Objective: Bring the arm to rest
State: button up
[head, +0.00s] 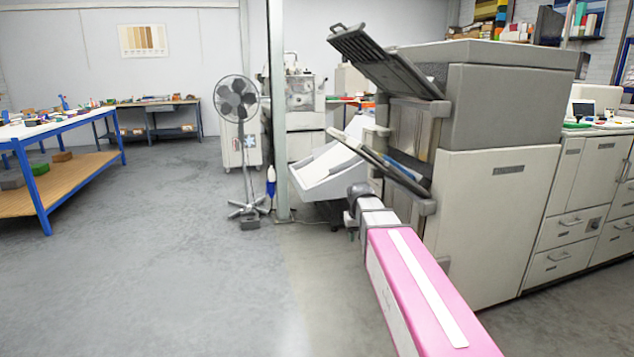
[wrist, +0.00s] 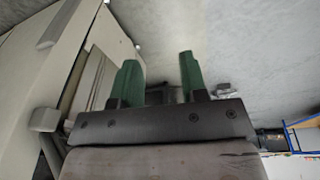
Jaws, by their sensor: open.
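My arm reaches forward from the bottom right of the head view, pink with a white stripe, ending in grey and dark links beside the large grey and cream printing machine (head: 497,215). My gripper (wrist: 158,62) shows in the wrist view as two green fingers standing well apart on a dark plate. It is open, and I see nothing held between the fingers. In the head view the fingers cannot be made out. The machine's cream side also shows close by at the left of the wrist view (wrist: 42,75).
A standing fan (head: 238,105) and a thin post (head: 279,120) stand beyond the arm. A blue-framed table (head: 75,183) is at the left. A tilted white tray (head: 328,172) sits near the arm's end. The grey floor at left and centre is clear.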

jog(key=s+d+f+m+g, duration=0.1)
jog(key=s+d+f, duration=0.1)
jog(key=s+f, duration=0.7)
jog(key=s+d+f+g, duration=0.1)
jog(key=s+d+f, duration=0.1)
jog(key=s+f, duration=0.7)
jog(key=shift+s+d+m, duration=0.2)
jog(key=shift+m, duration=0.2)
